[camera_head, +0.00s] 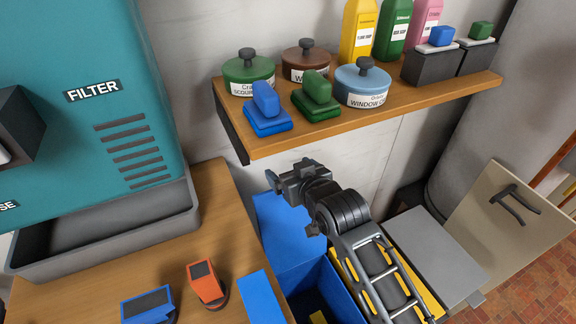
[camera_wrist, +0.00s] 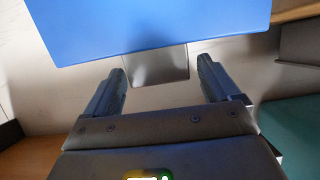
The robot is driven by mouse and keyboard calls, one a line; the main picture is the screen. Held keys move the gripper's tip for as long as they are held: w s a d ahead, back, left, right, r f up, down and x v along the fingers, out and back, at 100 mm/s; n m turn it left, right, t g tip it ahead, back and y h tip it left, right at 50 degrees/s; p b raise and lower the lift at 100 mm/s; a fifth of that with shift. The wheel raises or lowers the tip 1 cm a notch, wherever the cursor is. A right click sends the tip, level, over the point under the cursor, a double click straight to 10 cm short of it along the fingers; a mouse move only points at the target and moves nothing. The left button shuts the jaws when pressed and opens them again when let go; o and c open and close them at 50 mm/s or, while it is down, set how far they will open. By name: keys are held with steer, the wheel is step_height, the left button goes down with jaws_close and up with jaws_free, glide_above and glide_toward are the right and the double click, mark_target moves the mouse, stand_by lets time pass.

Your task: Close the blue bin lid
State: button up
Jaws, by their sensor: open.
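The blue bin (camera_head: 343,291) stands open in the lower middle of the head view, partly hidden by my arm. Its blue lid (camera_head: 285,232) is raised, tilted up at the back near the wall. In the wrist view the lid (camera_wrist: 150,25) fills the top, with a grey tab (camera_wrist: 158,66) at its edge. My gripper (camera_head: 283,181) is above the lid's upper edge in the head view. In the wrist view my gripper (camera_wrist: 163,84) is open, with its fingers apart to either side of the tab; whether they touch it cannot be told.
A wooden shelf (camera_head: 380,112) with pots, brushes and bottles hangs above my gripper. A teal filter unit (camera_head: 80,110) and a wooden counter (camera_head: 75,290) with small orange and blue items are at the left. A grey-lidded yellow bin (camera_head: 435,255) stands right of the blue bin.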

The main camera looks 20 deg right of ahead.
steer(key=shift+x, duration=0.85)
steer(key=shift+c, duration=0.2)
steer(key=c, duration=1.4)
steer(key=shift+s+f, duration=0.1)
steer(key=shift+s, duration=0.05)
